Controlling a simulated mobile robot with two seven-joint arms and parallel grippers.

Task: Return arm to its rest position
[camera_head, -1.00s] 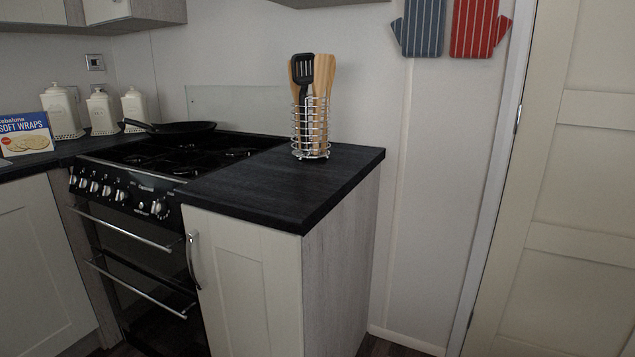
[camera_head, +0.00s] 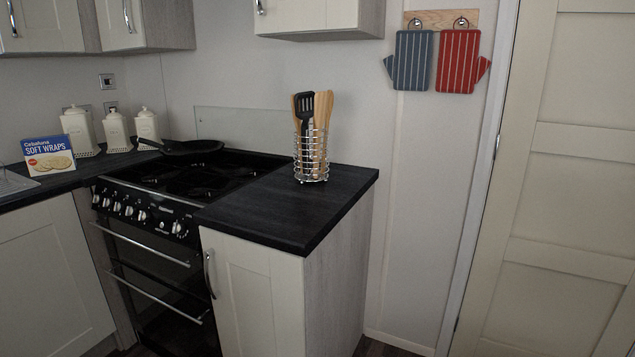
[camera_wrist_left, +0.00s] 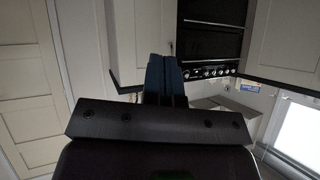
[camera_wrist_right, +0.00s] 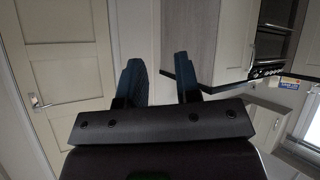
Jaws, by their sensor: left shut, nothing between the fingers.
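Neither of my arms shows in the head view. My left gripper (camera_wrist_left: 165,76) shows in the left wrist view, with its two dark blue fingers together and nothing between them. Cabinet fronts and the oven lie beyond it, apart from the fingers. My right gripper (camera_wrist_right: 159,80) shows in the right wrist view, with its two fingers spread apart and an empty gap between them. A door and a cabinet side lie beyond it.
A black worktop (camera_head: 270,220) holds a wire utensil holder (camera_head: 311,155). Left of it is the stove (camera_head: 190,178) with a black pan (camera_head: 190,147). A wraps box (camera_head: 48,157) and white canisters (camera_head: 80,132) stand at the left. Oven gloves (camera_head: 411,60) hang above. A door (camera_head: 560,190) is at the right.

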